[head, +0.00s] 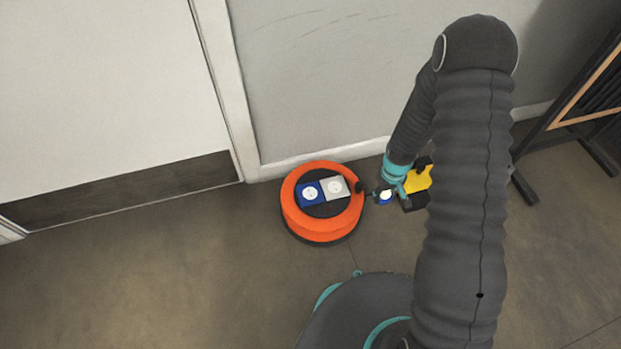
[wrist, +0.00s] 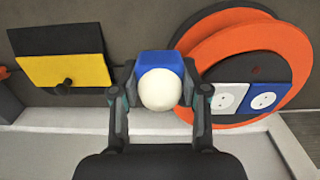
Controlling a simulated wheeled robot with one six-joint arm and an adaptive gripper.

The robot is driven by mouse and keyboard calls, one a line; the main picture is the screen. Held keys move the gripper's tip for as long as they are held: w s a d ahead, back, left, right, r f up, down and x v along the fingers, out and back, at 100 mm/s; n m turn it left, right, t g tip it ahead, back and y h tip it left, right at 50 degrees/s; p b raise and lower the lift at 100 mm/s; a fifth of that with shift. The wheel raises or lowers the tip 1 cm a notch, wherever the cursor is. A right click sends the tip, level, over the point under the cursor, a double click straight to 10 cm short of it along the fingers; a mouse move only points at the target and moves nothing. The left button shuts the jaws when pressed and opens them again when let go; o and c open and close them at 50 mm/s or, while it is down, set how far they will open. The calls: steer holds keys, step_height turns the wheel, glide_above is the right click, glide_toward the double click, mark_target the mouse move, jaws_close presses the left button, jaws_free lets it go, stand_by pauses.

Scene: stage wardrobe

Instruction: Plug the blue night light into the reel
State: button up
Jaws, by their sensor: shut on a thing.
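The blue night light (wrist: 160,64) with its round white dome is between the fingers of my gripper (wrist: 160,95), which is shut on it. In the head view the night light (head: 385,197) shows small at the end of my gripper (head: 378,193), just right of the reel. The orange reel (head: 290,208) lies on the floor by the wall. It also shows in the wrist view (wrist: 215,33). On its dark top are a blue socket (head: 310,192) and a light grey socket (head: 334,188), both with nothing plugged in. The night light's plug side is hidden.
A yellow and black box (head: 417,180) stands right of the reel, partly hidden behind my arm. A wall with a white baseboard (head: 320,155) runs behind the reel. A dark wood-framed stand (head: 580,95) is at the right. The floor to the left is clear.

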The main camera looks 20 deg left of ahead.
mark_target(311, 193)
steer(key=a+n, duration=0.2)
steer(key=a, duration=0.1)
steer(key=a+n+b, duration=0.1)
steer(key=a+n, duration=0.2)
steer(key=a, duration=0.1)
steer(key=w+a+n, duration=0.1)
steer(key=a+n, duration=0.2)
steer(key=a, duration=0.1)
steer(key=shift+w+a+r+b, duration=0.1)
steer(key=shift+a+r+b, duration=0.1)
steer(key=shift+b, duration=0.15)
steer(key=a+n, duration=0.3)
steer(key=a, duration=0.1)
steer(key=s+a+r+n+b, duration=0.1)
steer(key=a+n, duration=0.2)
steer(key=a, duration=0.1)
steer(key=s+a+n, duration=0.1)
steer(key=a+n, duration=0.2)
steer(key=a, duration=0.1)
steer(key=shift+s+a+r+n+b, duration=0.1)
steer(key=shift+r+n+b, duration=0.2)
steer(key=shift+r+n, duration=0.1)
steer(key=shift+f, duration=0.1)
steer(key=shift+f+b, duration=1.6)
steer(key=shift+f, duration=1.2)
steer(key=shift+f+b, duration=0.65)
steer(key=shift+b, duration=0.05)
steer(key=o, duration=1.2)
steer(key=shift+c, duration=0.2)
steer(key=shift+r, duration=0.2)
